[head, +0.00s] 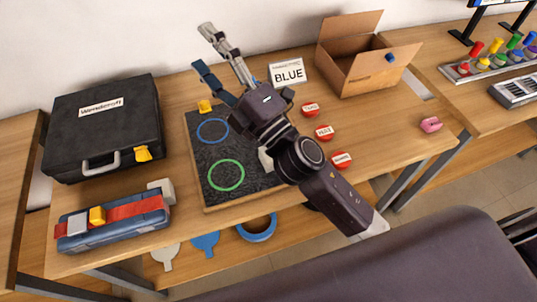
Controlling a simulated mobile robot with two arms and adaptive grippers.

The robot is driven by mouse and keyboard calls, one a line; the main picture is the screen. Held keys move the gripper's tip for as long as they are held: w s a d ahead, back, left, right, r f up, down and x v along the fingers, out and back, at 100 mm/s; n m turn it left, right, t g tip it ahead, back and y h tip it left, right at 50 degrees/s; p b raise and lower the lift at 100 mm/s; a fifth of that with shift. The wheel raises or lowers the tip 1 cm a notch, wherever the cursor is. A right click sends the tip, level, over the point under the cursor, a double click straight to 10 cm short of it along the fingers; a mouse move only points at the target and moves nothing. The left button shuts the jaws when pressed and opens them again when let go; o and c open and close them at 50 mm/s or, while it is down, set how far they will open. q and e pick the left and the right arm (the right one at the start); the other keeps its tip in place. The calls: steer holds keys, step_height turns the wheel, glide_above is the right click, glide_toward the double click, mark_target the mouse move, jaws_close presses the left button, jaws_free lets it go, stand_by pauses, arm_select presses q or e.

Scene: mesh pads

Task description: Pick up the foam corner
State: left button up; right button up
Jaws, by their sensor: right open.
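My right gripper (203,47) reaches in from the lower right, over the dark mesh pad (196,143). Its two fingers are spread apart and empty, pointing toward the wall at upper left. I cannot tell for sure which thing is the foam corner. A pale blocky piece (162,188) at the right end of the blue case (118,232) may be it. Another whitish piece (265,160) on the pad is mostly hidden behind my right arm. The left gripper is not in view.
A black case (70,130) stands at the left. A blue and a green ring (226,175) lie on the pad. A BLUE sign (288,71), red discs (325,132), an open cardboard box (345,70) and a pink piece (430,124) are to the right. The table's right front is mostly clear.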

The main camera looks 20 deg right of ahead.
steer(key=s+a+r+n+g+y, duration=0.2)
steer(key=s+a+n+g+y, duration=0.3)
steer(key=a+n+g+y, duration=0.65)
steer(key=s+a+f+n+g+h, duration=0.3)
steer(key=s+a+f+n+g, duration=0.25)
steer(key=n, duration=0.75)
steer(key=n+g+h, duration=0.3)
steer(key=n+h, duration=0.6)
steer(key=h, duration=1)
glide_above(267, 162)
steer(key=w+d, duration=0.1)
steer(key=w, duration=0.2)
steer(key=shift+m, duration=0.25)
step_height(267, 162, down, 21)
steer(key=shift+s+d, duration=0.1)
steer(key=shift+d, duration=0.05)
steer(key=f+p, duration=0.1)
steer(key=f, duration=0.2)
steer(key=f+p, duration=0.2)
steer(key=f, duration=0.1)
steer(key=shift+s+f, duration=0.2)
steer(key=shift+f, duration=0.6)
